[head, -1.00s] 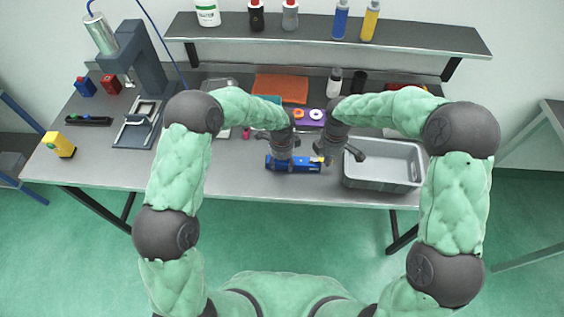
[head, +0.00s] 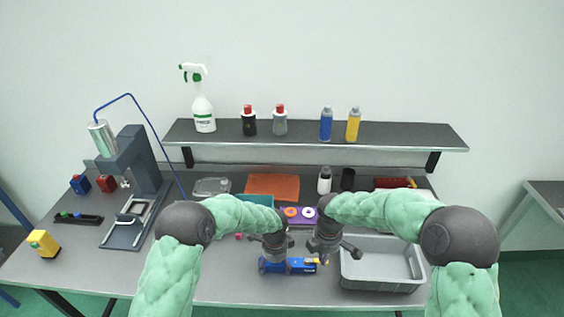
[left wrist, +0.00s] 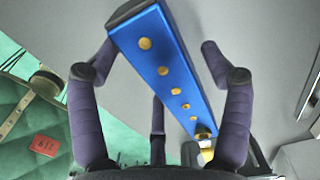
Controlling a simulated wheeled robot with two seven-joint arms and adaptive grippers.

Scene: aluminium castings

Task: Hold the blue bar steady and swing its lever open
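The blue bar (head: 290,266) lies on the bench near its front edge, with a small yellow part (head: 314,261) at its right end. In the left wrist view the bar (left wrist: 165,70) has a row of several gold dots and a dark and yellow piece (left wrist: 204,136) at its far end; I cannot tell the lever's angle. My left gripper (head: 273,256) is over the bar. Its fingers (left wrist: 158,55) are spread on either side, with a gap on the right. My right gripper (head: 335,252) looks open and empty, with its fingers spread close to the yellow end.
A grey tray (head: 382,285) stands just right of the right gripper. Behind are a purple block (head: 298,222) with rings, an orange mat (head: 272,186) and several bottles. A press (head: 135,165) stands at the left. A shelf (head: 315,136) runs along the back.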

